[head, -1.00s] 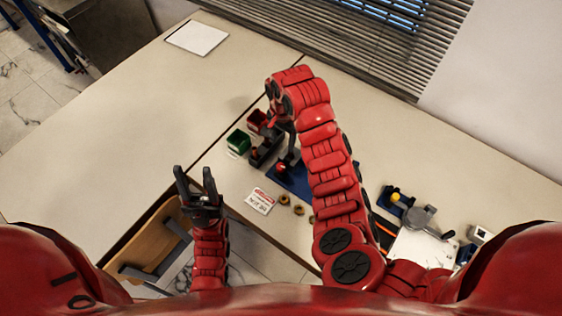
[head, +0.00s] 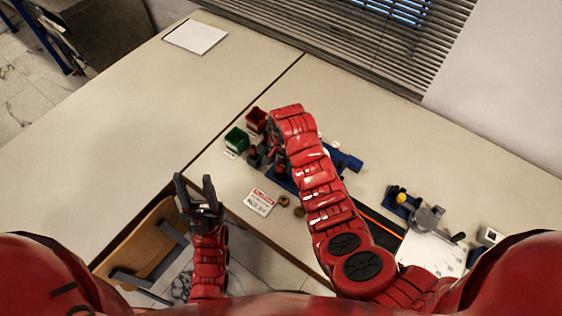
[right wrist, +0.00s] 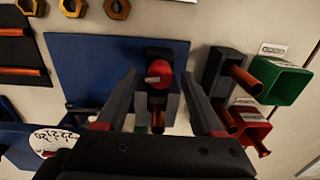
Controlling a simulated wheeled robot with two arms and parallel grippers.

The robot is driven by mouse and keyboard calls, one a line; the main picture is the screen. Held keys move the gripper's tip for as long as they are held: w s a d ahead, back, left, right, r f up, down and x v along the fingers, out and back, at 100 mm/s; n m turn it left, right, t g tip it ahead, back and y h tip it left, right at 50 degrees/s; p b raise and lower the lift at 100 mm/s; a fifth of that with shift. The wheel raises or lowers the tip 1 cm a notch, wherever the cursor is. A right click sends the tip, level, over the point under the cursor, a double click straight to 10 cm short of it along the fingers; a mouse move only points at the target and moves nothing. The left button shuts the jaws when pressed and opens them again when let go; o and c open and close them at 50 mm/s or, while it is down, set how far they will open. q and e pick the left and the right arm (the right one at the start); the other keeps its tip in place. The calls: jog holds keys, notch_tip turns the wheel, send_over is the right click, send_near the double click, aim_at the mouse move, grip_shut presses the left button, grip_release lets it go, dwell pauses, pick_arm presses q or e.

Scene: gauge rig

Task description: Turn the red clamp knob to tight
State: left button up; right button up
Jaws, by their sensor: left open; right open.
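The red clamp knob (right wrist: 158,72) sits on a dark clamp block on a blue base plate (right wrist: 90,65) in the right wrist view. My right gripper (right wrist: 160,82) is open, with its two fingers reaching to either side of the knob. I cannot tell whether they touch it. An orange-brown rod end (right wrist: 157,120) shows below the knob, between the fingers. In the head view my right arm hides the knob and the right gripper. My left gripper (head: 196,187) is open and empty over the table's front edge, away from the plate.
A green bin (right wrist: 280,82) and a red bin (right wrist: 254,130) stand beside a dark holder (right wrist: 222,80) with orange-brown rods. Several nuts (right wrist: 117,8) lie near the plate. A printed card (head: 259,202) lies at the front. The left table is mostly clear.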

grip_shut()
jog(key=shift+f+m+b, duration=0.1)
jog(key=shift+m+b, duration=0.25)
jog(key=shift+m, duration=0.65)
jog(key=shift+s, duration=0.1)
grip_release()
